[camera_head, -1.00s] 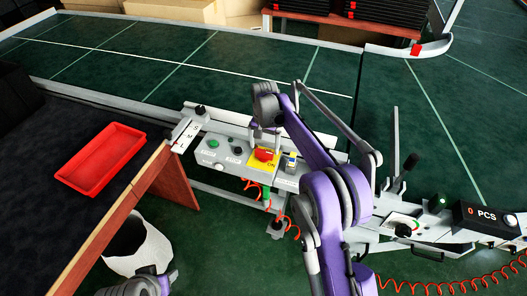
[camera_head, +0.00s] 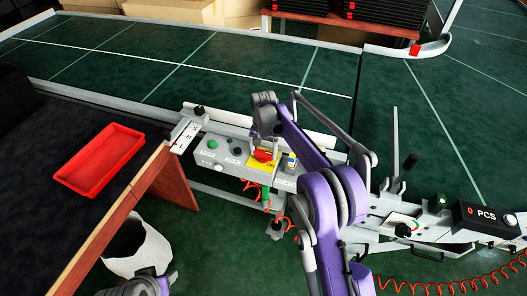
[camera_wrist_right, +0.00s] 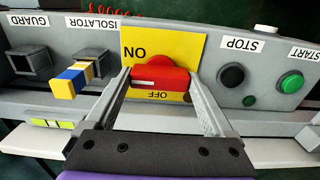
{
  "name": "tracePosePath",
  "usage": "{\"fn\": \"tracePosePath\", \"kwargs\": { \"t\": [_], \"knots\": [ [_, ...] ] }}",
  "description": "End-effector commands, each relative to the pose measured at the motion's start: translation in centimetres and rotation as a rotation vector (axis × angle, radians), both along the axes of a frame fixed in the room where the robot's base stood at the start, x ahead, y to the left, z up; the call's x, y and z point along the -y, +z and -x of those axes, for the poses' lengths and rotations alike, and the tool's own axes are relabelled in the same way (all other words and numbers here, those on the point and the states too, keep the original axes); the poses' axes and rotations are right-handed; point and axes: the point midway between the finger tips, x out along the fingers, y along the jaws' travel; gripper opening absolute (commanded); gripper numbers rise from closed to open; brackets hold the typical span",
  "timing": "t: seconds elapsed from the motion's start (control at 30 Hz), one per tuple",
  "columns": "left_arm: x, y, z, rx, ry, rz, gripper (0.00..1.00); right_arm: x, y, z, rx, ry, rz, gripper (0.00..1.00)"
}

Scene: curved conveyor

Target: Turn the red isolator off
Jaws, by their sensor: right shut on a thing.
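The red isolator knob (camera_head: 262,155) sits on a yellow plate (camera_wrist_right: 187,45) marked ON and OFF, on the front of a grey control panel. My right gripper (camera_head: 265,147) is at the knob. In the wrist view, the red knob (camera_wrist_right: 158,74) lies between the two fingers of the right gripper (camera_wrist_right: 163,84), which is shut on it. The knob's bar runs roughly level across the wrist view, with ON above it and OFF below, partly hidden.
A green start button (camera_wrist_right: 292,83) and a black stop button (camera_wrist_right: 231,76) are beside the isolator. A blue, yellow and white key-like piece (camera_wrist_right: 72,79) is on the other side. A red tray (camera_head: 101,160) lies on the dark table. The conveyor (camera_head: 230,65) runs behind.

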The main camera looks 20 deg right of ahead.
Motion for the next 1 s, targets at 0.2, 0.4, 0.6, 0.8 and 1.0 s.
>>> {"fn": "tracePosePath", "kwargs": {
  "t": [0.2, 0.4, 0.6, 0.8, 1.0],
  "knots": [
    [0.0, -0.01, 0.0, 0.0, 0.0, 0.0, 0.5, 0.0, 0.04, 0.0, 0.0, 0.022, 0.0, 0.32],
    [0.0, -0.06, 0.01, 0.0, 0.0, 0.0, 0.5, 0.0, 0.04, 0.0, 0.0, 0.106, 0.0, 0.32],
    [0.0, -0.13, 0.02, 0.0, 0.0, 0.0, 0.5, 0.0, 0.05, 0.0, 0.0, 0.261, 0.0, 0.32],
    [0.0, -0.2, 0.03, -0.001, 0.0, 0.0, 0.5, 0.01, 0.06, 0.0, 0.0, 0.45, 0.0, 0.32],
    [0.0, -0.26, 0.03, -0.001, 0.0, 0.0, 0.5, 0.01, 0.07, -0.01, 0.0, 0.64, 0.0, 0.32]
  ]
}}
